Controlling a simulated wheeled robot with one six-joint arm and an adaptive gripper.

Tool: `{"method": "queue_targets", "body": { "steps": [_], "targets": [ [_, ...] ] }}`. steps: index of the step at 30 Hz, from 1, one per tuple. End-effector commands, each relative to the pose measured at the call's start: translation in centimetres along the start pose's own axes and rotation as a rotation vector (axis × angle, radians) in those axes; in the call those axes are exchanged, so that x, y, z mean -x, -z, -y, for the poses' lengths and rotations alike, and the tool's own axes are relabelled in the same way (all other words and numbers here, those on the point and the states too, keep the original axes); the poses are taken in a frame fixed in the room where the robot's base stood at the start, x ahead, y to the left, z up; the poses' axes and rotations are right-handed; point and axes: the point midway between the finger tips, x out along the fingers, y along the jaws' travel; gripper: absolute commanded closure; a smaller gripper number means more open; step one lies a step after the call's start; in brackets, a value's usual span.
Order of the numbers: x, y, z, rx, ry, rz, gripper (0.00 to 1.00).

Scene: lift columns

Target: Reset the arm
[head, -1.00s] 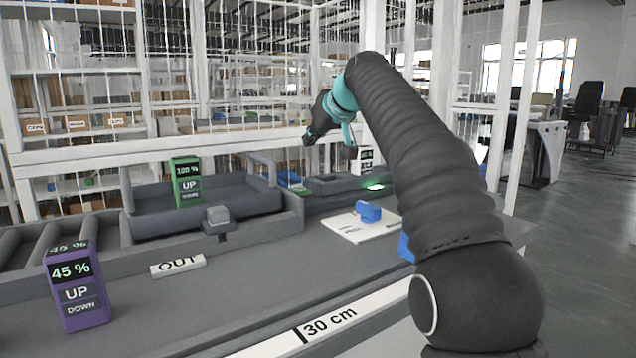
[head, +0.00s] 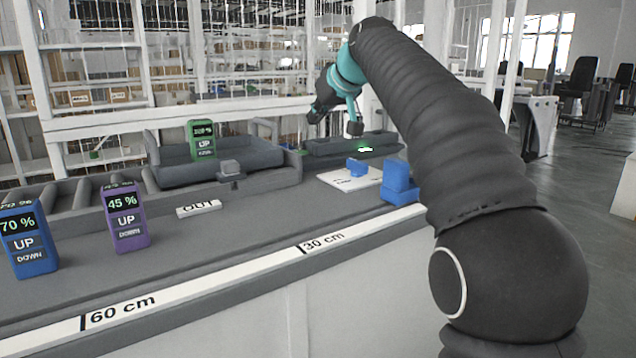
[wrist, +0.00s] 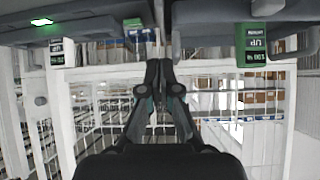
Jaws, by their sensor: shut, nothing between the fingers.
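My arm rises on the right of the head view and bends over the back of the counter. My gripper (wrist: 160,66) hangs at its far end; in the wrist view its two dark fingers are together with nothing between them. It is in the air, clear of the counter (head: 265,210). The wrist view is upside down and shows shelving and a green 100 % column (wrist: 252,44) to the right of the fingers. In the head view this green column (head: 203,140) stands in a grey tray, left of my arm.
A purple 45 % column (head: 125,217) and a blue 70 % column (head: 27,238) stand at the left. A blue block (head: 399,181) sits by the front edge, beside a white plate (head: 340,181) with a small blue piece. An OUT sign (head: 198,209) lies mid-counter. A green light (head: 364,149) glows behind.

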Motion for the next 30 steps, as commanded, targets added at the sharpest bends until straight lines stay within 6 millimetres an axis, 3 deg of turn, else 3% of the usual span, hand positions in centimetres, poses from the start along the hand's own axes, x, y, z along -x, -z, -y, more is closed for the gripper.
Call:
{"method": "queue_targets", "body": {
  "steps": [8,11,20,30],
  "targets": [
    [3.2,-4.7,-0.2,-0.063,-0.049,0.059,1.0],
    [4.9,-7.7,0.0,-0.098,-0.076,0.092,1.0],
    [10.2,-21.0,1.2,-0.218,-0.181,0.207,1.0],
    [14.0,-39.4,4.1,-0.335,-0.295,0.331,1.0]
  ]
}}
